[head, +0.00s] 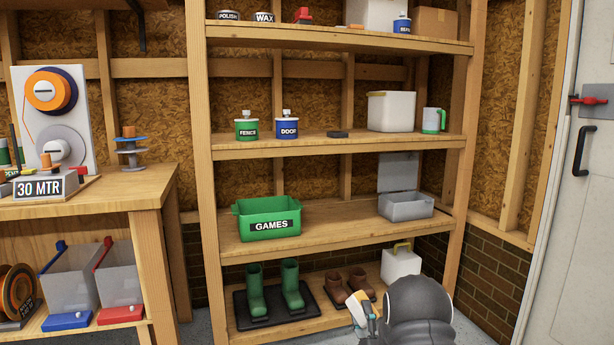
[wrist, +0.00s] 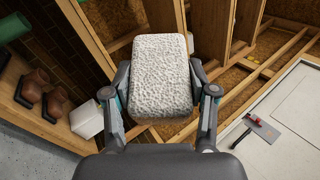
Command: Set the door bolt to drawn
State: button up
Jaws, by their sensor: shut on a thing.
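The door bolt (head: 590,100) is on the pale door (head: 575,210) at the right edge of the head view. It has a red knob on a grey plate, above a black pull handle (head: 581,150). In the wrist view the bolt (wrist: 262,127) is at the lower right, apart from my gripper. My gripper (wrist: 160,85) is shut on a pale, rough-textured block (wrist: 163,55), one finger on each side. In the head view my gripper is low in front of the shelves, and the block is mostly hidden there. I cannot tell the bolt's position.
A wooden shelf unit (head: 205,170) holds a green GAMES bin (head: 268,218), a grey open box (head: 405,206), tins and boots. A workbench (head: 110,205) with spools stands at the left. Space before the door looks clear.

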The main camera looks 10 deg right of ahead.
aim_at(588, 101)
jog(key=u, duration=0.35)
jog(key=i, duration=0.65)
jog(key=z, duration=0.45)
jog(key=i, duration=0.85)
jog(key=z, duration=0.65)
